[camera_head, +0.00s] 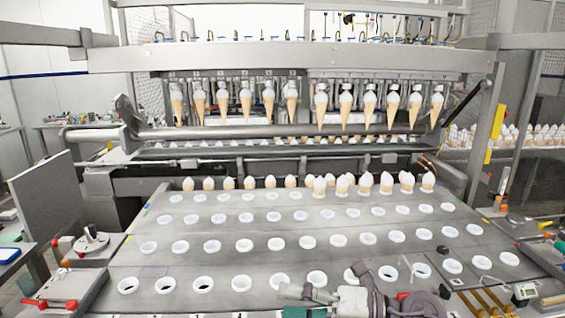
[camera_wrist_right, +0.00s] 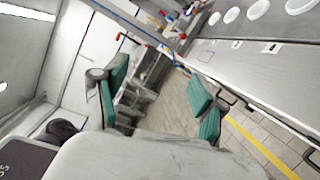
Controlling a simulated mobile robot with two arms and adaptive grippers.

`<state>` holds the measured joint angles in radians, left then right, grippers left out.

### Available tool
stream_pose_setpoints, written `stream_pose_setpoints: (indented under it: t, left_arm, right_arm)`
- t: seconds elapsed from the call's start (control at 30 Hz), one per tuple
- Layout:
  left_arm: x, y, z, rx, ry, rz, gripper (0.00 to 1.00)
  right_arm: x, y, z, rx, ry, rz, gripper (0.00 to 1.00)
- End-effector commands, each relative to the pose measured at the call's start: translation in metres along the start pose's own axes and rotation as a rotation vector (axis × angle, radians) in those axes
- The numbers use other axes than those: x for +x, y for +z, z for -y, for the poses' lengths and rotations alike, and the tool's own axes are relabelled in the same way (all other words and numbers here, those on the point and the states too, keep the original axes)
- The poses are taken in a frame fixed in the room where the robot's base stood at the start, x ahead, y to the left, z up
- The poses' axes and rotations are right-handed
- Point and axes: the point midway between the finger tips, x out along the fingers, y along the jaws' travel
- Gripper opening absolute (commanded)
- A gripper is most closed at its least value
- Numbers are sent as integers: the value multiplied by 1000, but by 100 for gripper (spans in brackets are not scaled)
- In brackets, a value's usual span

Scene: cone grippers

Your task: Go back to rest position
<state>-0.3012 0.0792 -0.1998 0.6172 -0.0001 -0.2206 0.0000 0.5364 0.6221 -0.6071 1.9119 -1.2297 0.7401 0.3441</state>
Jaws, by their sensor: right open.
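My right gripper (camera_head: 296,302) is at the bottom edge of the head view, low in front of the perforated plate's near rows. In the right wrist view its two green-padded fingers (camera_wrist_right: 155,92) stand wide apart with nothing between them. Below the gap are tiled floor and blurred equipment. Part of my right arm shows at the bottom of the head view. My left gripper is in neither view.
A grey plate (camera_head: 222,262) with rows of white-rimmed holes fills the middle. Several cones (camera_head: 367,181) stand in its far rows. More cones (camera_head: 245,103) hang from the machine's overhead bar (camera_head: 290,57). Red-handled clamps (camera_head: 52,300) sit at left, a device (camera_head: 524,292) at right.

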Motion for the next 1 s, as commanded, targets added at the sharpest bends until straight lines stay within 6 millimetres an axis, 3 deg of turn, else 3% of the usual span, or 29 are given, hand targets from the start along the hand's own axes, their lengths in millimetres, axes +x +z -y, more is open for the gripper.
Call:
stream_pose_setpoints:
  t: [0.1, 0.17, 0.27, 0.37, 0.5, 0.63, 0.8, 1.0]
  left_arm:
    - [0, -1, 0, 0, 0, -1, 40]
    - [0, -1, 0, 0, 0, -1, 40]
    - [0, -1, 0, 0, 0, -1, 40]
    - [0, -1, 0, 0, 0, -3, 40]
    - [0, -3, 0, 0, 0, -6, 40]
    - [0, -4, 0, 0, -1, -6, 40]
    - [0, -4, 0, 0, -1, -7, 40]
    - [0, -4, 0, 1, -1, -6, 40]
  right_arm:
    - [-7, 18, -36, 219, 301, 291, 71]
    - [-25, 34, -40, 350, 414, 460, 71]
    - [-67, 54, -18, 602, 533, 757, 71]
    - [-115, 52, 34, 882, 560, 1060, 71]
    - [-166, 7, 116, 1257, 464, 1411, 71]
    - [-192, -59, 171, 1541, 298, 1629, 71]
    - [-207, -130, 203, 1782, 97, 1773, 71]
    - [-214, -198, 215, 1978, -112, 1857, 71]
